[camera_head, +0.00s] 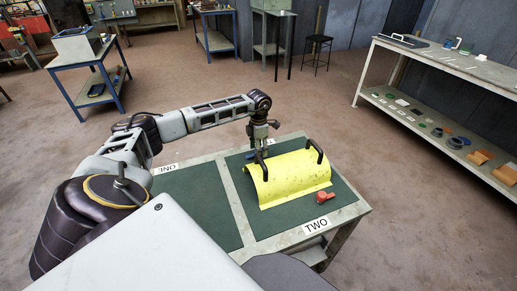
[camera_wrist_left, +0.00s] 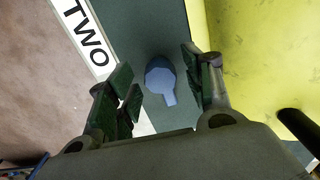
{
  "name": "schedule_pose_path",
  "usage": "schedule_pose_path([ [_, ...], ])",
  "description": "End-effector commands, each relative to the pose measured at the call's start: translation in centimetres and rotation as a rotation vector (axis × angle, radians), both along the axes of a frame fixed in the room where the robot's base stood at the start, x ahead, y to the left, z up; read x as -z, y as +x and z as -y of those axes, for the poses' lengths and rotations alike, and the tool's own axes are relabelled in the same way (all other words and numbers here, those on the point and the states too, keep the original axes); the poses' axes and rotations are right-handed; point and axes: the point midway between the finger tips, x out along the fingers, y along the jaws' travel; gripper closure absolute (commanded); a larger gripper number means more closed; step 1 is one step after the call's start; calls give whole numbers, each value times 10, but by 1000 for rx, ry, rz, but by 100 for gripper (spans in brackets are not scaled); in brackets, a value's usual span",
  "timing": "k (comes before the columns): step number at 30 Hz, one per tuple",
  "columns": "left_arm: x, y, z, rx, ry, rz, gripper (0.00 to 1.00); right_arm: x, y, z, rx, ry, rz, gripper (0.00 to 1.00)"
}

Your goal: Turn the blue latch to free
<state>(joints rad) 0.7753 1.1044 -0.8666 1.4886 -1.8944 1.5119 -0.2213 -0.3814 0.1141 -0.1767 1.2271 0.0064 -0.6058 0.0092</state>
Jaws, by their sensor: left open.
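The blue latch (camera_wrist_left: 160,78) lies on the green mat beside the yellow half-pipe cover (camera_wrist_left: 248,60). It has a rounded body and a short lever pointing down in the left wrist view. My left gripper (camera_wrist_left: 160,92) is open, its fingers on either side of the latch; contact cannot be told. In the head view, my left gripper (camera_head: 261,152) points down at the far left side of the yellow cover (camera_head: 290,178) and mostly hides the blue latch. A red latch (camera_head: 322,196) is at the cover's near right side. My right gripper is not in view.
The cover has two black handles, one (camera_head: 315,151) at right and one (camera_head: 261,165) close to my left gripper. The green mat (camera_head: 200,205) at left is bare. A shelf (camera_head: 455,65) with small parts stands at right, away from the table.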

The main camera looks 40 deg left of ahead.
Motion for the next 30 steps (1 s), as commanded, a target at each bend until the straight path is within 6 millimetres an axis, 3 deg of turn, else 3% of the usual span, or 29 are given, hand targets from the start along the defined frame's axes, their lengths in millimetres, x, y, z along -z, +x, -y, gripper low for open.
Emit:
schedule_pose_path([
  [8, -24, 1, 0, 0, 0, 4, 49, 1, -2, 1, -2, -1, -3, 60],
  [24, -100, 1, 0, 1, -1, 3, 49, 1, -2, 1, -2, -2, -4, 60],
  [30, -115, 1, 0, 1, 0, 1, 49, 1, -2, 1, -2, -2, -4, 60],
])
